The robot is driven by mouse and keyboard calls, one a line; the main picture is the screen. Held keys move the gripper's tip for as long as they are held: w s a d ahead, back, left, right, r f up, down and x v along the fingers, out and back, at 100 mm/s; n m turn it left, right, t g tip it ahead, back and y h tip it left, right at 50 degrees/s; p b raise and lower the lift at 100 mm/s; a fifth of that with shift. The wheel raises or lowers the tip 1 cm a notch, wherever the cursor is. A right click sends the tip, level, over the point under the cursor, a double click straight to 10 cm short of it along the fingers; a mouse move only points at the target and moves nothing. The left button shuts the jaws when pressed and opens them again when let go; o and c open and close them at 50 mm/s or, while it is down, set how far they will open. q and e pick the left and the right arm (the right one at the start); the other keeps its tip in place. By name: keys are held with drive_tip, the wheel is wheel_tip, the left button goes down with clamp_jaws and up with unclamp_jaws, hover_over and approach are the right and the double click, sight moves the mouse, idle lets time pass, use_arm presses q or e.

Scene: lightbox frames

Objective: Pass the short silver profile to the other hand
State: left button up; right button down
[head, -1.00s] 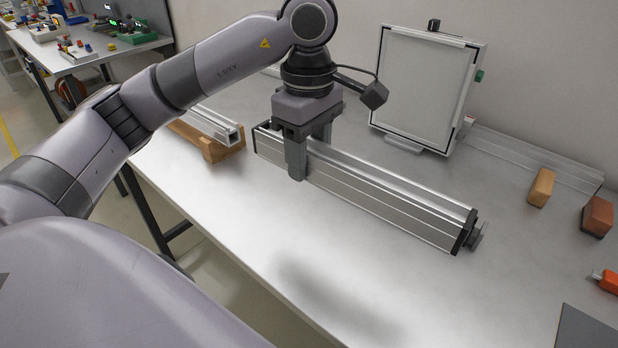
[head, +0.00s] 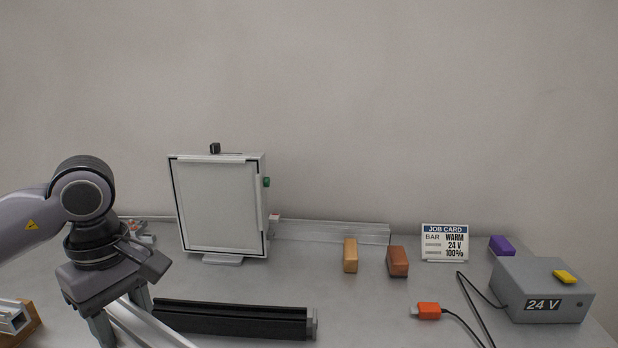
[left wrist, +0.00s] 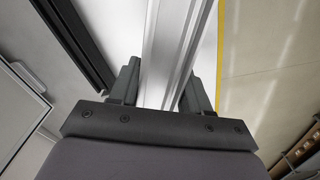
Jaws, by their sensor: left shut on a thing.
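The silver profile (head: 150,326) is in my left gripper (head: 122,322), at the lower left of the head view. It runs toward the lower right and out of the frame, so its full length is hidden. In the left wrist view the profile (left wrist: 172,50) lies between the two dark fingers of the gripper (left wrist: 160,88). A black rail (head: 235,320) with a grey end knob lies on the table beside it, apart from the profile. My right gripper is not in view.
Another silver profile (head: 12,318) sits on a wooden rest (head: 28,325) at the far left. A framed panel (head: 217,208) stands behind the rail. Two blocks, a job card (head: 445,243), an orange connector (head: 428,310) with cable and a 24 V box (head: 543,290) stand to the right.

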use_arm(q)
drive_tip(key=shift+s+d+f+m+p, duration=0.1)
drive_tip(key=shift+d+f+m, duration=0.5)
drive_tip(key=shift+f+m, duration=1.25)
drive_tip(key=shift+s+d+f+m+p, duration=0.1)
drive_tip(key=shift+d+f+m, duration=0.5)
drive_tip(key=shift+f+m, duration=1.2)
drive_tip(key=shift+s+d+f+m+p, duration=0.1)
drive_tip(key=shift+d+f+m, duration=0.8)
drive_tip(key=shift+m, duration=1.55)
drive_tip(key=shift+a+f, duration=0.25)
